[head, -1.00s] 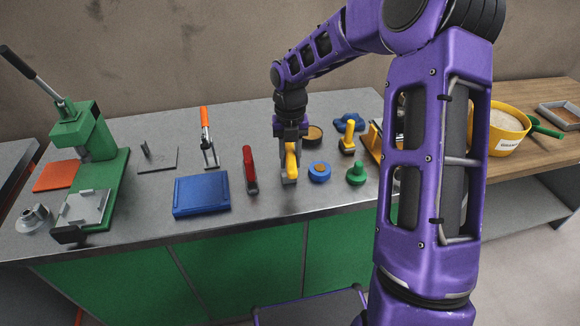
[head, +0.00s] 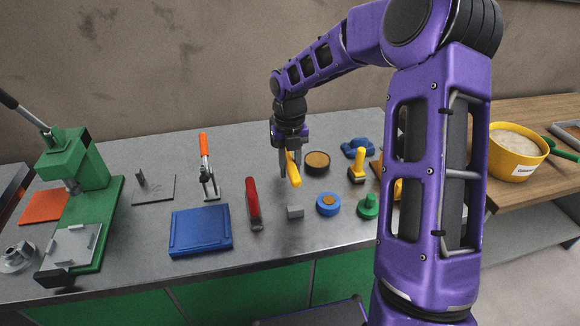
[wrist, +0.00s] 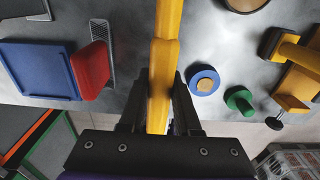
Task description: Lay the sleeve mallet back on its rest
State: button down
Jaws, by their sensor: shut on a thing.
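My gripper (head: 288,160) is shut on a yellow bar-shaped tool (head: 293,172), held tilted above the bench. I take this for the sleeve mallet, though its head is not clear. In the wrist view the yellow tool (wrist: 163,60) runs up between the two dark fingers and past the top edge. A small grey block (head: 295,212) stands on the bench below and slightly nearer the front, apart from the tool. I cannot tell whether it is the rest. No other rest is clear.
A red tool (head: 252,203) and blue tray (head: 201,230) lie left. A blue ring (head: 328,204), green knob (head: 368,206), round brown-topped dish (head: 317,162) and yellow-handled tool (head: 357,170) lie right. My arm hides part of the right side.

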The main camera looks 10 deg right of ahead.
jog(key=b, duration=0.3)
send_over(290, 199)
jog(key=shift+w+f, duration=0.1)
jog(key=shift+f, duration=2.8)
jog(key=shift+p, duration=0.6)
jog(key=shift+f+b, duration=0.4)
jog(key=shift+f, duration=0.65)
jog(key=c, duration=0.5)
grip_release()
jog(key=shift+c, duration=0.2)
notch_tip(290, 199, up, 3)
jog(key=p, duration=0.3)
jog(key=shift+r, duration=0.1)
jog(key=shift+d+r, duration=0.1)
jog(key=shift+r, duration=2.3)
